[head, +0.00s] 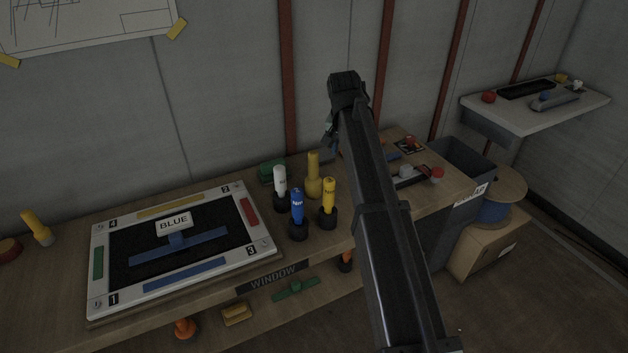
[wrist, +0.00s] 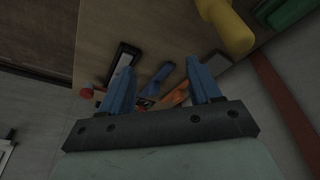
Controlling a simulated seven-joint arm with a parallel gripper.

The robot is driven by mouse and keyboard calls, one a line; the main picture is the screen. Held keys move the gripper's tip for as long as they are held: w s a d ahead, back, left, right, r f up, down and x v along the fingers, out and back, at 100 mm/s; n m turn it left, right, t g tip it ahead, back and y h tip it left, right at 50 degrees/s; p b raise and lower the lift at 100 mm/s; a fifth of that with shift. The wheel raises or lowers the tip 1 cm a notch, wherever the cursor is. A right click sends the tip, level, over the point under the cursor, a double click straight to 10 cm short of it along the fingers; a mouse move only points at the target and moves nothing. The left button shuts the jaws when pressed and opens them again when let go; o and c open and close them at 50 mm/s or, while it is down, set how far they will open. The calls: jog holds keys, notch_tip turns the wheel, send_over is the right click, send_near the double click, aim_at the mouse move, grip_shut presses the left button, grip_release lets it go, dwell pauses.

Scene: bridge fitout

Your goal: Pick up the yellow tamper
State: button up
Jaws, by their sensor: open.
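An all-yellow handled piece with a wider rounded base (head: 313,178) stands upright on the wooden bench, behind the others. In the wrist view it shows at the top right (wrist: 228,28), outside my fingers. A second yellow piece with a black foot (head: 329,193) stands just in front of it; which of the two is the tamper I cannot tell for certain. My gripper (head: 328,143) is above the bench near the wall, up and to the right of both. In the wrist view its blue fingers (wrist: 158,68) are apart with nothing held between them.
A white piece (head: 280,181) and a blue piece (head: 297,206) with black feet stand close by. A green object (head: 272,171) lies behind them. A framed board (head: 100,285) with a BLUE block lies left. A grey bin (head: 462,160) stands right of the bench.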

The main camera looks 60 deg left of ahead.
send_near(314, 161)
jog(key=shift+n, duration=0.3)
jog(key=x, duration=0.4)
jog(key=a+x, duration=0.1)
jog(key=x, duration=0.1)
jog(key=shift+w+f, duration=0.25)
jog(key=shift+w, duration=0.2)
jog(key=shift+a+x, duration=0.15)
jog(key=shift+x, duration=1.15)
jog(key=shift+a+x, duration=0.15)
jog(key=shift+x, duration=1.15)
jog(key=shift+c, duration=0.4)
grip_shut()
